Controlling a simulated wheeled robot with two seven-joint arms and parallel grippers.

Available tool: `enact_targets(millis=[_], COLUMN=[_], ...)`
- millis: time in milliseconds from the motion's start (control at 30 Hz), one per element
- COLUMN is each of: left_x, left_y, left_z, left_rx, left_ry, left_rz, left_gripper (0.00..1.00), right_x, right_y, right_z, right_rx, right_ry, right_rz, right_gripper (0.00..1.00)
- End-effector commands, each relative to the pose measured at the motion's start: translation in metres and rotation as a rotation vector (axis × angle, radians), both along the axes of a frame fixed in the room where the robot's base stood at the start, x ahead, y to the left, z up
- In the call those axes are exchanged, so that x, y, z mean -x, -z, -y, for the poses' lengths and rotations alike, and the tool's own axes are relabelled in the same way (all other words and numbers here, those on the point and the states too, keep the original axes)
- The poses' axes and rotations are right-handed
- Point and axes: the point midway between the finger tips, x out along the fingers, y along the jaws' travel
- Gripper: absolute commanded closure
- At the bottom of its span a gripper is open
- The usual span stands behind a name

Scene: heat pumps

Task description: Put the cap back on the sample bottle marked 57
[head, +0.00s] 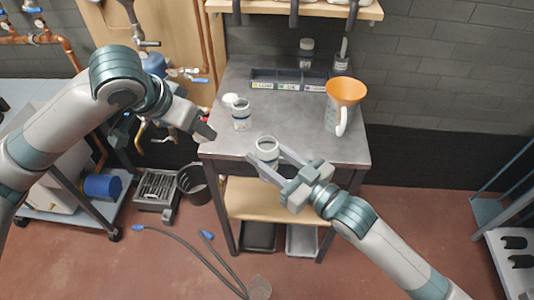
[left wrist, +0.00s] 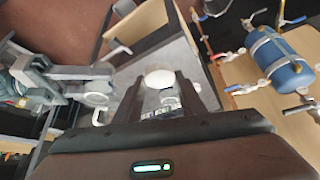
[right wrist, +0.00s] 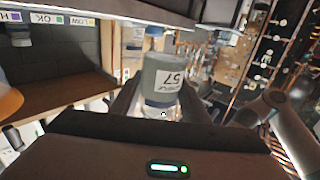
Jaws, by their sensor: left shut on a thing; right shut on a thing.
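The sample bottle marked 57 (right wrist: 164,78) is between the fingers of my right gripper (right wrist: 162,105), its label facing the right wrist camera. In the head view the bottle (head: 267,146) is upright and uncapped at the table's front edge, gripped from the right. My left gripper (left wrist: 165,84) is shut on the white round cap (left wrist: 160,78), between its fingertips. In the head view the cap (head: 230,98) shows left of and behind the bottle 57; the left fingers are hard to make out there.
Another bottle (head: 241,116) stands on the grey table (head: 305,135) behind bottle 57. A labelled rack (head: 290,86), a dark-capped bottle (head: 307,50) and an orange funnel in a jug (head: 346,92) stand further back.

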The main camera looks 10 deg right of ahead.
Motion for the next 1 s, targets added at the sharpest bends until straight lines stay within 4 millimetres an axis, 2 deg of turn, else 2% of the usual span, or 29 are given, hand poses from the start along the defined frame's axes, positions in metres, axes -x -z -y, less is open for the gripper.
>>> enact_targets(millis=[33, 200, 433, 633, 1000], left_x=[0.0, 0.008, 0.024, 0.032, 0.033], left_y=[-0.008, -0.034, -0.065, -0.077, -0.079], left_z=[0.016, 0.066, 0.115, 0.133, 0.136], left_rx=[0.003, 0.003, 0.0, -0.001, -0.002], left_ry=[0.083, 0.381, 0.693, 0.82, 0.84], left_rz=[0.001, 0.003, 0.002, 0.001, 0.001], left_gripper=[0.84, 0.84, 0.84, 0.84, 0.84], right_x=[0.0, 0.0, 0.0, 0.0, 0.0], right_y=[-0.001, -0.001, -0.001, -0.001, -0.001], right_z=[0.0, 0.0, 0.0, 0.0, 0.0], right_rx=[-0.001, -0.001, -0.001, -0.001, -0.001], right_ry=[0.0, 0.0, 0.0, 0.0, 0.0], right_rz=[0.001, 0.001, 0.001, 0.001, 0.001], right_gripper=[0.99, 0.99, 0.99, 0.99, 0.99])
